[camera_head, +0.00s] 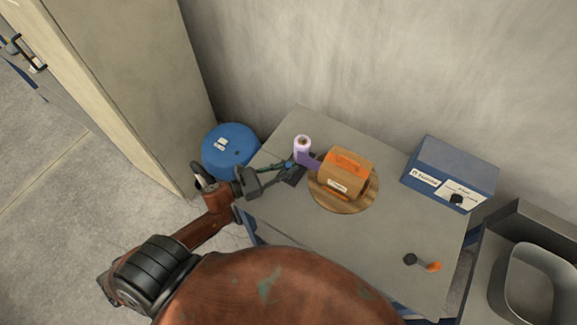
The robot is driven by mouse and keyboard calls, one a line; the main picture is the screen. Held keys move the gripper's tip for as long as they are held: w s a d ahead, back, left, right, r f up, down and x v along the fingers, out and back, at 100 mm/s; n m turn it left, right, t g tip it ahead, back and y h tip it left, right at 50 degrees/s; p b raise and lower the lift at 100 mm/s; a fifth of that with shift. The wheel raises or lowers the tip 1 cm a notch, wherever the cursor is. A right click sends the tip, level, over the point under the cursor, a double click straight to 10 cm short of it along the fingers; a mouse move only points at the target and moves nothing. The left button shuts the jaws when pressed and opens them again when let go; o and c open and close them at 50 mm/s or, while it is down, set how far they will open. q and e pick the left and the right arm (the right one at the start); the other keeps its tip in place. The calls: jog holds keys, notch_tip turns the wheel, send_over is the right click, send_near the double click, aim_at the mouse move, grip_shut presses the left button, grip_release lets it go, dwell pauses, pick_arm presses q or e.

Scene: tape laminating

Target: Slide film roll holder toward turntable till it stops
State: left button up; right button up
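The film roll (303,146) is pale purple and stands upright on its dark holder (293,176) near the table's back left. A strip of purple film (311,162) runs from the roll to the orange-brown box on the turntable. The round wooden turntable (326,198) lies just right of the holder. My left gripper (287,168) reaches in from the left, with its fingers at the holder and roll. The fingers look spread, but I cannot tell if they touch the holder. My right gripper is not in view.
The orange-brown box (343,174) sits on the turntable. A blue box (450,174) with white labels stands at the table's right. A small black and orange tool (422,263) lies at the front right of the grey table (360,245). A blue drum (230,150) stands left, beside the wall.

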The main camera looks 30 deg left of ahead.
pick_arm(q)
jog(key=o, duration=0.4)
jog(key=shift+d, duration=0.3)
jog(key=shift+o, duration=0.2)
jog(key=shift+a, duration=0.15)
jog(key=shift+s+a, duration=0.1)
jog(key=shift+s, duration=0.1)
jog(key=v, duration=1.1)
jog(key=shift+s+a+f, duration=0.1)
jog(key=shift+s+a, duration=0.1)
jog(key=shift+s, duration=0.05)
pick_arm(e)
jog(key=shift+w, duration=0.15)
